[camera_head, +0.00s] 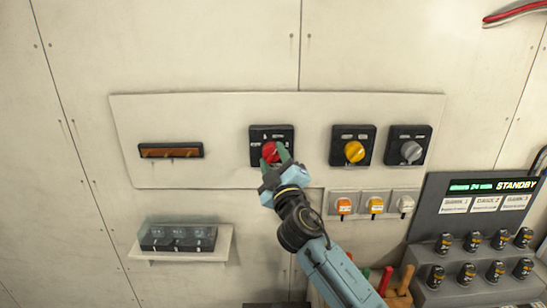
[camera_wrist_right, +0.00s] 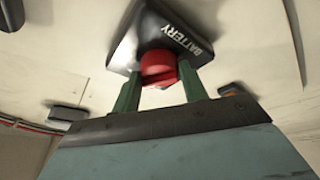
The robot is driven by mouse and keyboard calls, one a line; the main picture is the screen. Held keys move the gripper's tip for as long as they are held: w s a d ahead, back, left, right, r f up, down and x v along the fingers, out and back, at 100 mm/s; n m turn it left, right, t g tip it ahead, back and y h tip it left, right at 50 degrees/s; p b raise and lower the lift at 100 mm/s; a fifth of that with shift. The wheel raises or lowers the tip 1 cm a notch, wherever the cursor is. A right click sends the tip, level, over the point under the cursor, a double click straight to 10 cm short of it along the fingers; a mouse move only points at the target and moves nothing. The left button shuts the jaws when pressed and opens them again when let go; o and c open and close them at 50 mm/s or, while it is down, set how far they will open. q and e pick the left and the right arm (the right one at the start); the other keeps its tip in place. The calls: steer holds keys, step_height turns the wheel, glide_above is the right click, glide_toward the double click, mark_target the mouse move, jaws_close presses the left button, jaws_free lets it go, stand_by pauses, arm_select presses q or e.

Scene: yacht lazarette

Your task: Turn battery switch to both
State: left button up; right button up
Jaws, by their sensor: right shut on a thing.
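The battery switch is a black square plate (camera_head: 285,132) with a red knob (camera_head: 270,152) on a white wall panel. In the right wrist view the plate (camera_wrist_right: 182,35) reads "BATTERY" and the red knob (camera_wrist_right: 158,66) stands out from it. My right gripper (camera_head: 276,155) reaches up to the knob from below. In the right wrist view its green fingers (camera_wrist_right: 160,90) are on either side of the red knob, shut on it. The fingers partly hide the knob, and its pointer position is too small to tell. My left gripper is not in view.
Right of the switch are a yellow-knob switch (camera_head: 354,152) and a grey-knob switch (camera_head: 411,151). Tagged outlets (camera_head: 374,204) sit below them. An amber display (camera_head: 171,151) is at left, above a shelf with a clear-covered box (camera_head: 178,238). A standby panel (camera_head: 478,205) stands at right.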

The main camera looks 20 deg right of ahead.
steer(key=shift+f+n, duration=0.1)
steer(key=shift+n, duration=0.7)
steer(key=o, duration=1)
steer(key=shift+c, duration=0.2)
steer(key=shift+s, duration=0.1)
steer(key=b+v, duration=0.3)
steer(key=v, duration=1)
steer(key=shift+s+d+r, duration=0.15)
steer(key=shift+s+r, duration=0.05)
